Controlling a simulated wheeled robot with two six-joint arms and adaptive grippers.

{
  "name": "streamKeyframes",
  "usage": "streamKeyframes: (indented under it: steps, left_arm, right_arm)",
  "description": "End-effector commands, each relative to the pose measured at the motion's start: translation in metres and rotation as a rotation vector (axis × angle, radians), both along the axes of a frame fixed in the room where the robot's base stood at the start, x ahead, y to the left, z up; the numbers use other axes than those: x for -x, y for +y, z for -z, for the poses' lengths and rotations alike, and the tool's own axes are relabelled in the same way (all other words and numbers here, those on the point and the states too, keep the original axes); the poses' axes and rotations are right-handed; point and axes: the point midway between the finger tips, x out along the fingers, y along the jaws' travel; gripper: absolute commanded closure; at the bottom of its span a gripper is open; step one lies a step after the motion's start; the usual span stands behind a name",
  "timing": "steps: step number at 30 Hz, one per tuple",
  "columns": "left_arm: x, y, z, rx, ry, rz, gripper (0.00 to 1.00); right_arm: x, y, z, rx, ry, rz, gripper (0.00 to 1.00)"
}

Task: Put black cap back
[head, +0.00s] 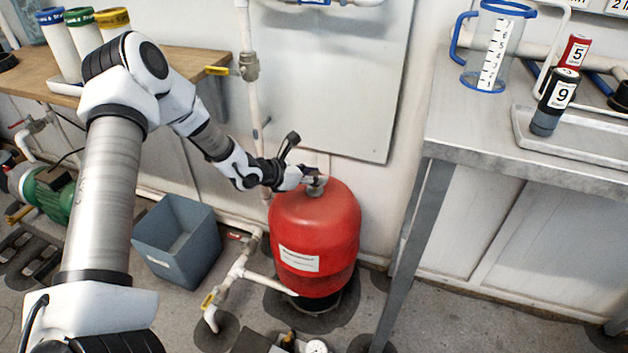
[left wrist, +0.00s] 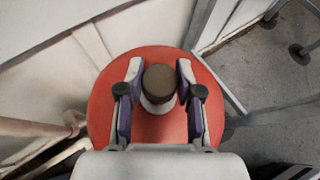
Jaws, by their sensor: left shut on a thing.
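The red tank (head: 314,228) stands on the floor beside the wall, with a pale neck (head: 316,188) on its top. The black cap (left wrist: 160,82) shows in the left wrist view as a dark round top between the two fingers, over the pale neck (left wrist: 158,104). I cannot tell whether it is seated on the neck. My left gripper (head: 312,175) is at the top of the tank, coming from the left, and is shut on the cap. In the head view the fingers mostly hide the cap. My right gripper is not in view.
A metal table (head: 470,135) at the right holds a measuring jug (head: 490,50), a tray (head: 590,140) and numbered bottles. A grey bin (head: 178,240) and white pipes (head: 240,270) are left of the tank. A wooden bench (head: 190,62) is behind my left arm.

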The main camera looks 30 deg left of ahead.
Motion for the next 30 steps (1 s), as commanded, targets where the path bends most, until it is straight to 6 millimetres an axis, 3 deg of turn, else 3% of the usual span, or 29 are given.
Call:
streamKeyframes:
  steps: [21, 22, 23, 24, 30]
  left_arm:
    - [0.000, 0.000, 0.012, 0.000, -0.002, -0.001, 0.80]
    - [0.000, 0.000, 0.012, 0.000, -0.002, -0.001, 0.54]
    - [0.000, 0.000, 0.012, 0.000, -0.002, -0.001, 0.44]
    - [0.000, 0.000, 0.012, 0.000, -0.002, -0.001, 0.40]
    - [0.000, 0.000, 0.012, 0.000, -0.002, -0.001, 0.40]
  right_arm:
    - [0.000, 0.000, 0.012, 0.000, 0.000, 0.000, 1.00]
    - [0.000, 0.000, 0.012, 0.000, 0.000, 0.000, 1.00]
    - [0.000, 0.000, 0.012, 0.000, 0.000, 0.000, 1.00]
    - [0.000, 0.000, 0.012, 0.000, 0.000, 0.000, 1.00]
    - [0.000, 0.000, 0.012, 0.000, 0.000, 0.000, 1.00]
